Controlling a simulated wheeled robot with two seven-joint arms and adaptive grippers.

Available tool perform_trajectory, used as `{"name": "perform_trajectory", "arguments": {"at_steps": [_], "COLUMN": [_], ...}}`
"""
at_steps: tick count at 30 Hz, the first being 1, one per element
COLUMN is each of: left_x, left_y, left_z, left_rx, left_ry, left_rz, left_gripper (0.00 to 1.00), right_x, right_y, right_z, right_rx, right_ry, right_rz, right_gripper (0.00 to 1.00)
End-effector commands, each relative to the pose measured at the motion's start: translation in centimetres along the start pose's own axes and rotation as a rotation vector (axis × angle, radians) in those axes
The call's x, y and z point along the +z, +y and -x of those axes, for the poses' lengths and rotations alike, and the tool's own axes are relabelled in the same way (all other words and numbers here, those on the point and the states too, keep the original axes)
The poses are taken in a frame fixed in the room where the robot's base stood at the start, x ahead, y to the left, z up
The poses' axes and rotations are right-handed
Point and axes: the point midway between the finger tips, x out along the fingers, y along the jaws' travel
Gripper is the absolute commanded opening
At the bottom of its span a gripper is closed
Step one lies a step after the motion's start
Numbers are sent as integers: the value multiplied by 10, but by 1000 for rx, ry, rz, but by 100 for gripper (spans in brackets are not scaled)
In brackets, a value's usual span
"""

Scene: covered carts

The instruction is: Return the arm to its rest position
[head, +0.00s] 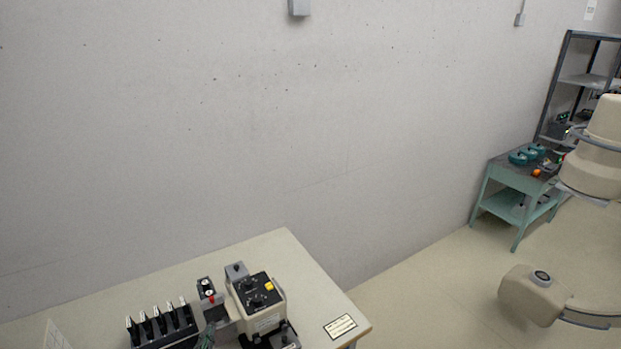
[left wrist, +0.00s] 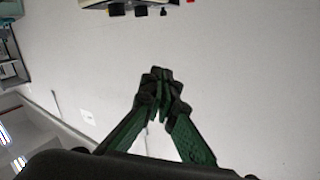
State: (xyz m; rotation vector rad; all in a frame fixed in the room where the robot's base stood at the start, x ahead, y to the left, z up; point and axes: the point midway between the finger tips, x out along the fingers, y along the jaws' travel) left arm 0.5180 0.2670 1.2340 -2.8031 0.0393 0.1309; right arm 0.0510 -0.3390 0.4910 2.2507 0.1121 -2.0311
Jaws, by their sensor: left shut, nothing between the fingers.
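My left gripper (head: 207,337) just shows at the bottom edge of the head view, its dark green fingers in front of the beige table (head: 300,255). Most of it and its arm are cut off by the frame. In the left wrist view the left gripper (left wrist: 160,85) has its green fingers closed with the dark tips together and nothing between them. The wall fills most of the space behind it there. My right gripper is not in view; beige links of my own arm show at the right of the head view.
On the table are a beige device with knobs (head: 258,303), a black rack (head: 165,325) with several upright metal-tipped pieces, and a label (head: 340,327). A teal cart (head: 513,180) and a grey shelf (head: 585,80) stand at the far right.

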Motion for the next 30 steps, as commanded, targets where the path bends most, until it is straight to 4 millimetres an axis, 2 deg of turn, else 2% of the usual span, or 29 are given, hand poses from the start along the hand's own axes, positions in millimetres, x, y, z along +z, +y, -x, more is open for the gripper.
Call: {"name": "perform_trajectory", "arguments": {"at_steps": [1, 4, 6, 10, 15, 18, 24, 30], "left_x": [36, 104, 148, 211, 258, 277, 303, 365], "left_y": [-10, -23, -26, -21, -9, -1, 17, 40], "left_z": [9, 34, 58, 107, 160, 189, 243, 222], "left_rx": [-26, -55, -57, -31, 21, 54, 132, 147], "left_ry": [-110, -324, -471, -699, -899, -994, -1153, -1171], "left_rz": [32, 75, 103, 145, 182, 202, 238, 232], "left_gripper": [0, 0, 0, 0, 0, 0, 0, 0], "right_x": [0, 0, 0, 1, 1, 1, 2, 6], "right_y": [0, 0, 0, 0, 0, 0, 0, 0], "right_z": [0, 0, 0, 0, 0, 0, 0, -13], "right_rx": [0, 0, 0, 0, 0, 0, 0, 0], "right_ry": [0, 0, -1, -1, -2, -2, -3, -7], "right_rz": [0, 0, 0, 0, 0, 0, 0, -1], "right_gripper": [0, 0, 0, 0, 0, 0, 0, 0]}}
